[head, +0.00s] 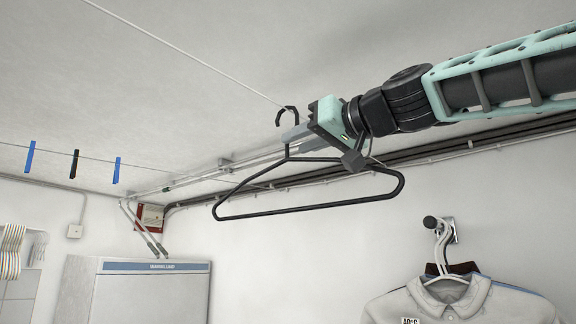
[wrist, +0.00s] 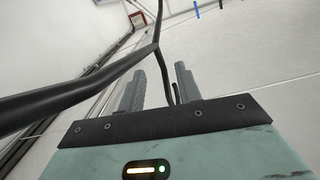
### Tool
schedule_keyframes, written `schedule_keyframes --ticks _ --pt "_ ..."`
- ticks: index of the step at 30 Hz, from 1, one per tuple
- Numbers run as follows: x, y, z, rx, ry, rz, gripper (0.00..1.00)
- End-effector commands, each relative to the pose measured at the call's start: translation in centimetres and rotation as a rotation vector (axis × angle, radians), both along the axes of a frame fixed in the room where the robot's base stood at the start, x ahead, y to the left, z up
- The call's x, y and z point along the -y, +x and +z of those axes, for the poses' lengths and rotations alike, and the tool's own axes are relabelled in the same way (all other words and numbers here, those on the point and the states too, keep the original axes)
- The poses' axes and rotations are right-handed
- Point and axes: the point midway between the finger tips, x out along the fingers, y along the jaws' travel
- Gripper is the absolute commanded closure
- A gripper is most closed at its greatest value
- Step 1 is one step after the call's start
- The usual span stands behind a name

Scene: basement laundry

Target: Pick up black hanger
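The black hanger (head: 310,208) hangs tilted in the head view, with its hook (head: 287,115) at the top, where a thin line meets it. My gripper (head: 296,134) is at the hanger's neck, just below the hook. In the wrist view the two grey fingers of my gripper (wrist: 158,88) stand apart. The hanger's dark bars (wrist: 70,92) cross close in front of them, and a thin dark piece shows between the fingers. I see a gap beside it, so the fingers do not look closed on it. Their exact contact is partly hidden.
A thin line with blue and black clothespins (head: 74,164) runs at the left. Pipes and rails (head: 480,140) run along the wall top. A white cabinet (head: 150,290) stands below left. A shirt (head: 460,302) hangs on a wall hook at lower right.

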Motion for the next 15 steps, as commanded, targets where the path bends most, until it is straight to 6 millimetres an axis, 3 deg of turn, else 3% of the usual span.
schedule_keyframes --ticks 15 --pt "-3.8 3.2 0.7 -0.002 -0.001 0.000 0.66"
